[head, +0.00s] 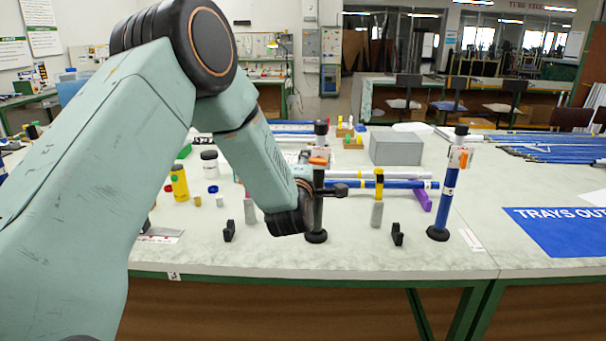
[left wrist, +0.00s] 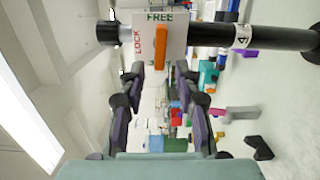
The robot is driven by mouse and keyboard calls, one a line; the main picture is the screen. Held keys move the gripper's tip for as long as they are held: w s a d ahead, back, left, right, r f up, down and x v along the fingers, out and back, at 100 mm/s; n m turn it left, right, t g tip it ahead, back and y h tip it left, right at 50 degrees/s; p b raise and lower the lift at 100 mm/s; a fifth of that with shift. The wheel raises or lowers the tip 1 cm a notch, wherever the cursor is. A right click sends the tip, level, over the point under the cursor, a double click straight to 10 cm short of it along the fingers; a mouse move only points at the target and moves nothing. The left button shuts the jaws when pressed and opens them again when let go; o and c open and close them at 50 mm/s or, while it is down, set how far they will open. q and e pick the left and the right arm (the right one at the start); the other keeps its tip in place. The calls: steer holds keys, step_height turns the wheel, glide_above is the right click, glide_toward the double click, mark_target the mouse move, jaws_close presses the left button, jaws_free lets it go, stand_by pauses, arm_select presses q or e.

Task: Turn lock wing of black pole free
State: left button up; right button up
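The black pole (head: 318,205) stands upright on the bench in the head view, on a round black foot. In the left wrist view the black pole (left wrist: 280,39) runs sideways across the top. Its white plate (left wrist: 145,40) carries a green FREE at the top and a red LOCK at the left. The orange lock wing (left wrist: 159,50) lies across the pole, in line with FREE. My left gripper (left wrist: 162,74) is open, one finger on each side of the wing with gaps. In the head view my arm hides most of this gripper. My right gripper is not in view.
A blue pole (head: 448,190) with an orange wing stands to the right. Small black holders (head: 229,231) and grey pegs (head: 377,213) stand along the bench front. A yellow bottle (head: 179,182) is on the left, a grey box (head: 396,148) behind.

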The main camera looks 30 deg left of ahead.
arm_select(q)
steer(key=v, duration=1.1)
steer(key=shift+s, duration=0.2)
steer(key=shift+d, duration=0.1)
steer(key=o, duration=0.3)
steer(key=shift+s+f+p, duration=0.1)
steer(key=shift+f+p, duration=0.1)
steer(key=shift+p, duration=0.3)
steer(key=o, duration=0.3)
steer(key=p, duration=0.2)
steer(key=shift+d+f+m+p, duration=0.15)
steer(key=shift+f+m+p, duration=0.1)
steer(key=shift+m+p, duration=0.15)
steer(key=shift+o, duration=0.3)
steer(key=m+p, duration=0.1)
steer(key=w+m+p, duration=0.1)
steer(key=m, duration=0.1)
steer(key=shift+w+f+g+h, duration=0.1)
steer(key=shift+w+g+h, duration=0.15)
steer(key=shift+g+h, duration=0.05)
steer(key=shift+w+a+r+m+p, duration=0.2)
steer(key=shift+w+a+m+p, duration=0.35)
steer(key=shift+w+m, duration=1.6)
steer(key=shift+w+a+r+m+p, duration=0.15)
steer(key=shift+w+a+m+p, duration=0.4)
steer(key=shift+w+m, duration=1.55)
steer(key=shift+w+a+r+m+p, duration=0.3)
steer(key=shift+w+a+m, duration=0.55)
steer(key=shift+m, duration=2.4)
steer(key=shift+w+d+f, duration=0.1)
